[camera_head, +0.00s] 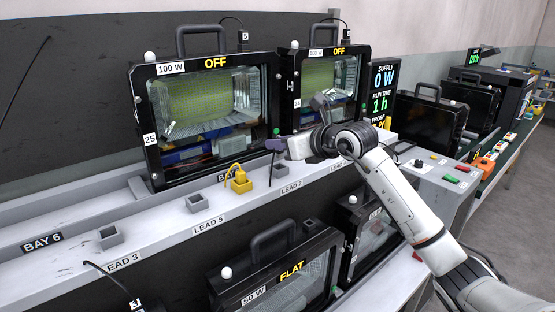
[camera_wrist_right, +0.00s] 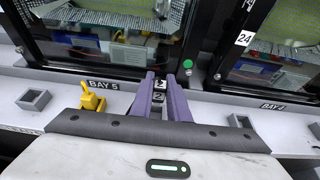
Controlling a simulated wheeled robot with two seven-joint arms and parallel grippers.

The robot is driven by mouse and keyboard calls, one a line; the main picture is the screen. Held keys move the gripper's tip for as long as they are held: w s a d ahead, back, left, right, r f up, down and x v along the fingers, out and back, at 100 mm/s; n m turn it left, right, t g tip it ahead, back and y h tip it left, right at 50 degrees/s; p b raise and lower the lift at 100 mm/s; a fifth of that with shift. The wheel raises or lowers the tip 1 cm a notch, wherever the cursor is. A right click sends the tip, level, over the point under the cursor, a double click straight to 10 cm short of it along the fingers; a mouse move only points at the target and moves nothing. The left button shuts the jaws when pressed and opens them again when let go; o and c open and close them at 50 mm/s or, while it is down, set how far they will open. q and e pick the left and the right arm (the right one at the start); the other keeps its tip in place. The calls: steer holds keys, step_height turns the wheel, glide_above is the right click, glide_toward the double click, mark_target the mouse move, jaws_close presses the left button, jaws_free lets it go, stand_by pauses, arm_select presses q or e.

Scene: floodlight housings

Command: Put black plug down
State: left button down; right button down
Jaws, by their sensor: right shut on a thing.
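My right gripper (camera_head: 270,146) reaches in from the right over the shelf edge, in front of the 100 W floodlight marked 25 (camera_head: 205,110). In the right wrist view its two purple fingers (camera_wrist_right: 163,80) are closed on the black plug (camera_wrist_right: 160,85), which carries a small tag with a 2. Most of the plug is hidden between the fingers. A grey square socket (camera_head: 280,170) sits just below the gripper in the head view. My left gripper is not in view.
A yellow plug (camera_head: 240,181) stands in a socket left of the gripper. Empty grey sockets (camera_head: 195,202) and (camera_head: 110,236) line the shelf further left. A second 100 W floodlight (camera_head: 325,88) stands to the right. A 50 W floodlight (camera_head: 283,280) sits below.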

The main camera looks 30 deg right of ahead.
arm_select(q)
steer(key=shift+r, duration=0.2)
arm_select(e)
step_height(320, 180, down, 4)
steer(key=shift+f, duration=0.25)
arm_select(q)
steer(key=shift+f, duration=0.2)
arm_select(e)
steer(key=shift+f, duration=0.2)
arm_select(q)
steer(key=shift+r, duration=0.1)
arm_select(e)
steer(key=c, duration=1.7)
jaws_free()
steer(key=shift+r, duration=0.1)
